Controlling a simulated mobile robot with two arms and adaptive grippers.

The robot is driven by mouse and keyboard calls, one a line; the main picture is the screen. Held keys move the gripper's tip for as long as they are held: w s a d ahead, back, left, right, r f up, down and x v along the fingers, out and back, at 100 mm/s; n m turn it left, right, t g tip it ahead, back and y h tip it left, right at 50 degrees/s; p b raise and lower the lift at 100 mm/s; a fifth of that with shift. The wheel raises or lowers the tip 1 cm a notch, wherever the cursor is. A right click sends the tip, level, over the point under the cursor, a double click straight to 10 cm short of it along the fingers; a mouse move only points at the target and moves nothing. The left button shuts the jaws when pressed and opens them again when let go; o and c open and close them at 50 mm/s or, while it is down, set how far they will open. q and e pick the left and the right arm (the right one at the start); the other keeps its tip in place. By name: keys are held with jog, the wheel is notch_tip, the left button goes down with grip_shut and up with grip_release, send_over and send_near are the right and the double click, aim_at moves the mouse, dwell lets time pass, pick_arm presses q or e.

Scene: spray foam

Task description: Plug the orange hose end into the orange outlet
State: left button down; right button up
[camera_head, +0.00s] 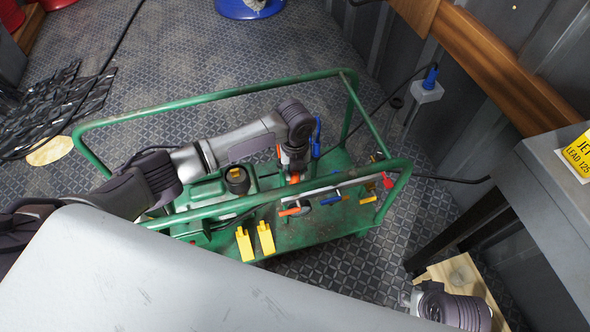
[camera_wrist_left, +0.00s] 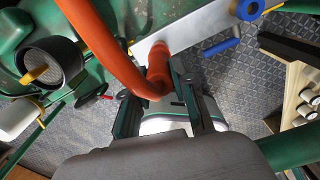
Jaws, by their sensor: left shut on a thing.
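My left gripper (camera_head: 294,168) points down over the green cart. In the left wrist view its two fingers (camera_wrist_left: 158,92) are shut on the orange hose end (camera_wrist_left: 157,78), where the thick orange hose (camera_wrist_left: 102,45) bends sharply. The orange end lies against or just in front of a pale metal plate (camera_wrist_left: 190,28); I cannot tell whether it sits in an outlet. The orange outlet cannot be told apart from the hose here. An orange handle (camera_head: 290,211) shows on the cart. Part of my right arm (camera_head: 455,308) shows at the lower right; its fingers cannot be made out.
Green rails (camera_head: 230,92) surround the cart. A black cap (camera_head: 237,180), yellow blocks (camera_head: 255,242), a blue handle (camera_head: 331,200) and a red handle (camera_head: 387,181) are on it. A grey table (camera_head: 560,170) stands right. Patterned floor is open behind the cart.

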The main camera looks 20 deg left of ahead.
jog(key=shift+w+f, duration=0.1)
jog(key=shift+f, duration=0.2)
jog(key=shift+w+a+r, duration=0.1)
jog(key=shift+r, duration=0.05)
dwell(0.6)
pick_arm(q)
jog(key=shift+p, duration=0.35)
pick_arm(e)
jog(key=shift+s+x, duration=0.1)
jog(key=shift+x, duration=0.5)
jog(key=shift+s+x, duration=0.15)
jog(key=shift+x, duration=0.45)
jog(key=shift+s+f, duration=0.2)
jog(key=shift+f, duration=0.7)
